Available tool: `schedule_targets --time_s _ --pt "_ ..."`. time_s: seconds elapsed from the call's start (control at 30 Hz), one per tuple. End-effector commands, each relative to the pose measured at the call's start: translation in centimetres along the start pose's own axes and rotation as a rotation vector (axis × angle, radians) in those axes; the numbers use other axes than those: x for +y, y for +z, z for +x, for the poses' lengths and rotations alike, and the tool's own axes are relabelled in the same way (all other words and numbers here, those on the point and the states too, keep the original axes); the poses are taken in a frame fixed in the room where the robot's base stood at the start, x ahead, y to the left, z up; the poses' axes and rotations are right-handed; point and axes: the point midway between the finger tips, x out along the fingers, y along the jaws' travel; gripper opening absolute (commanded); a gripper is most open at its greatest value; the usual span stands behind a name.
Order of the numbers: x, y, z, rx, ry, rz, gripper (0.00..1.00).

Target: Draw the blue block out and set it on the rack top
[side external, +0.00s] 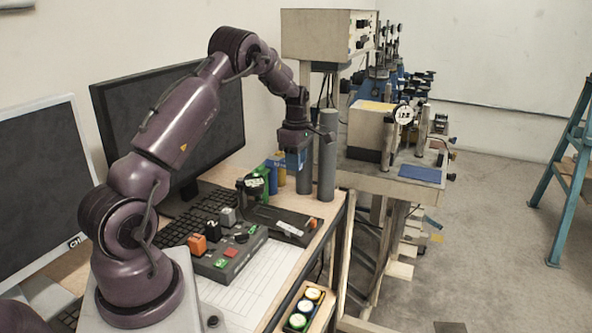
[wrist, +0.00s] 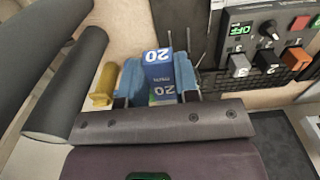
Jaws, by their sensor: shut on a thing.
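My gripper (wrist: 158,82) is shut on the blue block (wrist: 157,56), which has a white "20" on its faces. In the wrist view the block sits between the two blue fingers, with a bit of green showing at its lower end. In the side view my gripper (side external: 297,160) points down over the back of the desk, close to the grey cylinders. The block is hard to tell from the blue fingers there. I cannot make out a rack top with certainty in either view.
Two grey cylinders (side external: 327,167) stand right beside my gripper. A yellow piece (wrist: 104,84) is close to the left finger in the wrist view. A control box with levers (side external: 228,250) and a keyboard (side external: 180,232) lie nearer. A tray of round buttons (side external: 305,308) is at the desk's front edge.

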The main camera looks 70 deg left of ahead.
Motion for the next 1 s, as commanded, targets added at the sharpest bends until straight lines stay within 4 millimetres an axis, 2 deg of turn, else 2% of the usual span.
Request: schedule_targets --time_s 0.47,1.0 --pt "0.0 -0.2 -0.1 0.000 0.001 0.001 0.02" --pt "0.0 2.0 -0.1 0.001 0.002 0.000 0.02"
